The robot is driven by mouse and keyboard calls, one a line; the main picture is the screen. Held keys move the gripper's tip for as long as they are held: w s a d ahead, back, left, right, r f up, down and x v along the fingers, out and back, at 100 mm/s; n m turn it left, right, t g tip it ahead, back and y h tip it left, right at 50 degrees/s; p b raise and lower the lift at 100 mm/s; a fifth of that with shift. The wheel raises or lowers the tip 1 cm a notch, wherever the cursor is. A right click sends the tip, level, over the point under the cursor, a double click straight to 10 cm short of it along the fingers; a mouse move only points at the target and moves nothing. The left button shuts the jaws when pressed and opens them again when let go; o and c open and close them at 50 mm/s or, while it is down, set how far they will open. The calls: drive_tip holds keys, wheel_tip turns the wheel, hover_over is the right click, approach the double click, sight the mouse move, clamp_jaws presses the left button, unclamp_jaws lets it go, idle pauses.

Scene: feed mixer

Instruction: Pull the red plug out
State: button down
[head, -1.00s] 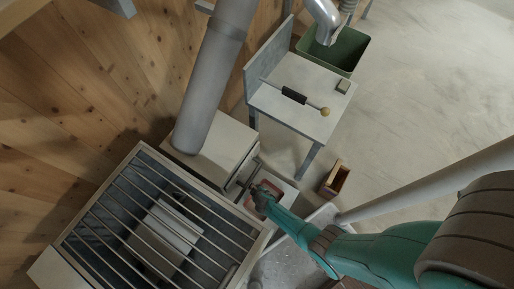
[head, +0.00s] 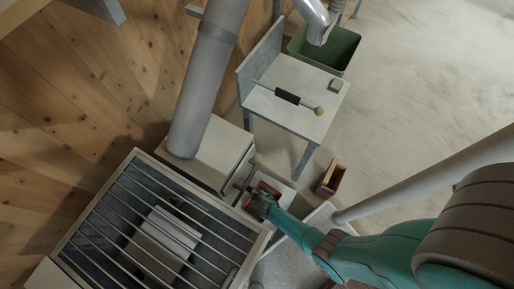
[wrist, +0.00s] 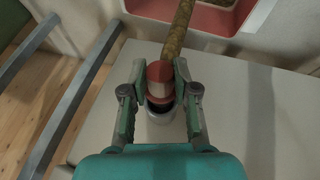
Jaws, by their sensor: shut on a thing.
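The red plug (wrist: 159,75) is between my gripper's fingertips in the wrist view. My gripper (wrist: 158,82) is shut on it, one green-grey finger on each side. A pale round socket or pipe end (wrist: 160,116) with a dark ring shows just below the plug in the picture. I cannot tell whether the plug still sits in it. In the head view my gripper (head: 260,204) is by the right corner of the mixer, and the plug cannot be made out there.
A red-rimmed opening (wrist: 226,22) with a brown grainy strip lies beyond the plug. The barred mixer hopper (head: 75,238) is left of my gripper. A grey table (head: 285,113) holds a rod, and a small wooden box (head: 331,178) stands on the floor. Open floor lies right.

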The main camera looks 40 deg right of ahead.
drive_tip(key=shift+s, duration=0.1)
drive_tip(key=shift+s+d+f, duration=0.1)
drive_tip(key=shift+s+d, duration=0.2)
drive_tip(key=shift+s, duration=0.4)
drive_tip(key=shift+s+d+f, duration=0.1)
drive_tip(key=shift+s+d, duration=0.25)
drive_tip(key=shift+s, duration=0.4)
drive_tip(key=shift+s+d, duration=0.3)
drive_tip(key=shift+s, duration=0.4)
